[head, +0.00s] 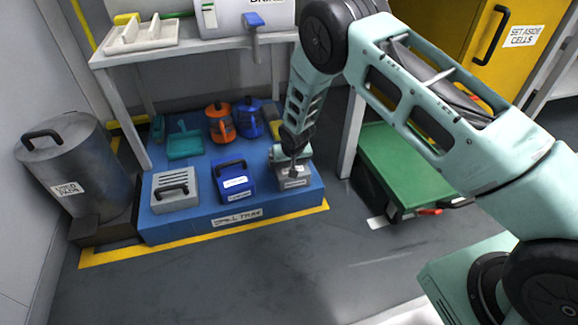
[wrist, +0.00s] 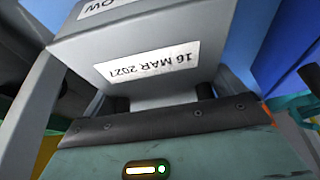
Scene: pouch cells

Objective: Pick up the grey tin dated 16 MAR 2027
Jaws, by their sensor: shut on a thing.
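The grey tin (head: 294,183) is at the right front of the blue spill tray (head: 240,222) in the head view. In the wrist view the grey tin (wrist: 150,38) fills the upper middle. Its white label reads 16 MAR 2027, upside down; another label above it is cut off. My gripper (head: 291,160) comes down from above and is shut on the tin. The fingertips are small and partly hidden in the head view. I cannot tell whether the tin's base touches the tray.
A blue box (head: 235,184) stands left of the tin, with a grey box (head: 172,193) farther left. Behind are an orange jug (head: 220,125), a blue jug (head: 248,117) and a teal dustpan (head: 185,142). A table leg (head: 351,130) and green-topped unit (head: 405,165) are right.

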